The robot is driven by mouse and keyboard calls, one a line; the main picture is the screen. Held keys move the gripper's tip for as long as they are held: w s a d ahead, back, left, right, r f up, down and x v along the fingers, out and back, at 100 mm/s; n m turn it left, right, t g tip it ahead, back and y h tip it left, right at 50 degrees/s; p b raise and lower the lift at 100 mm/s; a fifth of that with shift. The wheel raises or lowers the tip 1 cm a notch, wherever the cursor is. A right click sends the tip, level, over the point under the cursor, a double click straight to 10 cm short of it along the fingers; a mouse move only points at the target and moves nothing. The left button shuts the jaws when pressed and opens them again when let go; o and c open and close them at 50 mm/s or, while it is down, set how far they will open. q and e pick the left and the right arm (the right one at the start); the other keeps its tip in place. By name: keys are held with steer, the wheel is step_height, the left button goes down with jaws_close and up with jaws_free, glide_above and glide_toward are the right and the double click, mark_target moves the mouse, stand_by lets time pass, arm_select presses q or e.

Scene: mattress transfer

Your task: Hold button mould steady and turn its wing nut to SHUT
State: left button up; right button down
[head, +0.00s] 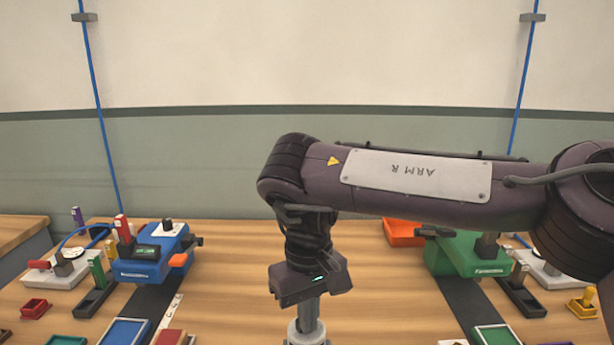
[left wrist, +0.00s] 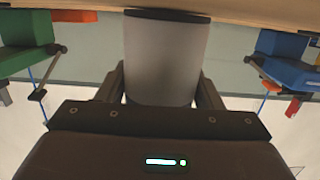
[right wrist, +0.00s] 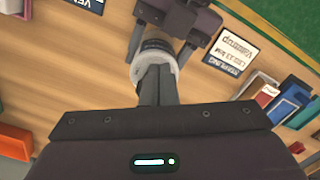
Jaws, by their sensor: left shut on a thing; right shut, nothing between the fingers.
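The button mould (left wrist: 165,58) is a plain grey cylinder with a dark band at one end. My left gripper (left wrist: 163,85) is shut on its sides in the left wrist view. In the head view only the mould's grey top (head: 307,338) shows at the bottom edge. My right gripper (head: 308,318) points down over it, fingers closed together. In the right wrist view the closed fingers (right wrist: 155,75) end at the mould's pale ring-shaped top (right wrist: 152,55); I cannot tell whether they touch it. The wing nut and any SHUT mark are not discernible. My left gripper (right wrist: 180,22) also shows beyond the mould.
A blue machine (head: 145,262) stands at the left and a green machine (head: 465,255) at the right, each by a dark strip. An orange tray (head: 400,232) lies at the back. Small coloured trays line the front. Printed cards (right wrist: 232,52) lie near the mould.

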mark_target(309, 340)
steer(key=shift+s, duration=0.1)
steer(key=shift+s+r, duration=0.15)
steer(key=shift+s, duration=0.2)
step_height(309, 340, up, 6)
steer(key=shift+w+f, duration=0.1)
steer(key=shift+w, duration=0.05)
stand_by(0.4)
arm_select(q)
steer(key=o, duration=1.5)
steer(key=shift+o, duration=0.2)
steer(key=shift+s, duration=0.1)
